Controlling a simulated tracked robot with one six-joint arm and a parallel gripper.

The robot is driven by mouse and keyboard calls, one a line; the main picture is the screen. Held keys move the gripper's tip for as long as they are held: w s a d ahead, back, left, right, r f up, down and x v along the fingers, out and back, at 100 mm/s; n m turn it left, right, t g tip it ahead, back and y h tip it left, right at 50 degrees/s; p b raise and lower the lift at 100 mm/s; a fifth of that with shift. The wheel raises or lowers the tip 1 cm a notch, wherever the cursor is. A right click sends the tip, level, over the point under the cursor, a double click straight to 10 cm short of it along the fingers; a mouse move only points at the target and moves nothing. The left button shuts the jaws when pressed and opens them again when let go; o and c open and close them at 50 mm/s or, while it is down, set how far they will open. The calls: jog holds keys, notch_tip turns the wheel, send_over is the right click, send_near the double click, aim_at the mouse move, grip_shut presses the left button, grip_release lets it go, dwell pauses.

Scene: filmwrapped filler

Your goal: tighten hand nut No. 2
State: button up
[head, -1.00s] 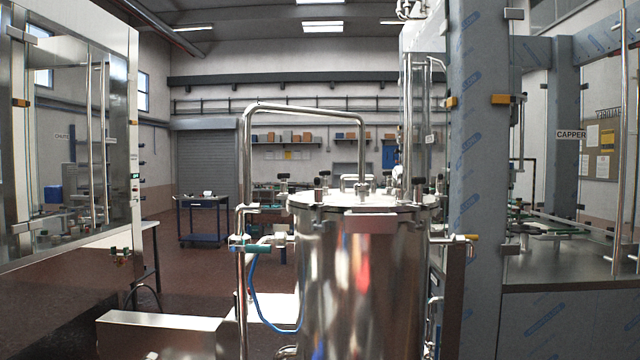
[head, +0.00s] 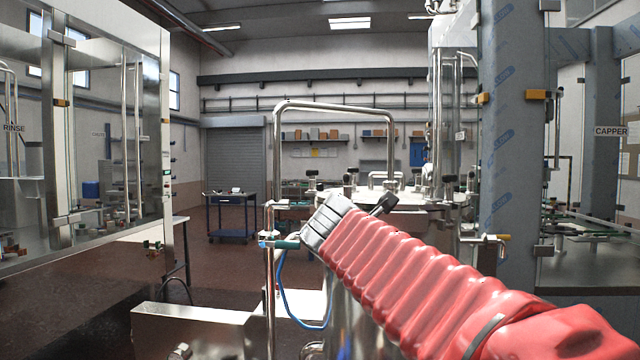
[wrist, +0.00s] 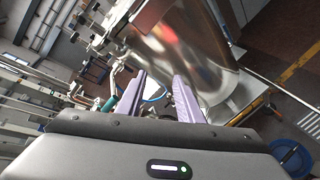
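The steel tank (head: 350,310) stands ahead, with several black hand nuts around its lid (head: 405,198). Two of these are a nut at the left rim (head: 312,176) and one further right (head: 349,180). No numbers are readable, so I cannot tell which is No. 2. My gripper (head: 326,222), on its red-sleeved arm, is in front of the tank and hides part of its lid and body. In the wrist view my gripper's two fingers (wrist: 160,78) are apart with nothing between them. The tank (wrist: 190,45) and small dark knobs (wrist: 95,6) lie beyond the fingertips.
A pipe frame (head: 276,150) with a green-handled valve (head: 284,244) and blue hose (head: 285,290) stands left of the tank. Machine cabinets flank both sides, including a film-wrapped post (head: 507,130) at right. A blue bucket (wrist: 292,156) is on the floor.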

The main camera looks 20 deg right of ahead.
aim_at(346, 180)
jog(key=w+r+n+t+h, duration=0.1)
jog(key=w+r+n+t, duration=0.2)
jog(key=w+r+n, duration=0.8)
jog(key=shift+w+r+t+h, duration=0.4)
jog(key=shift+w+r, duration=0.3)
jog(key=shift+w, duration=0.2)
jog(key=shift+x, duration=6.8)
jog(key=shift+c, duration=0.4)
grip_shut()
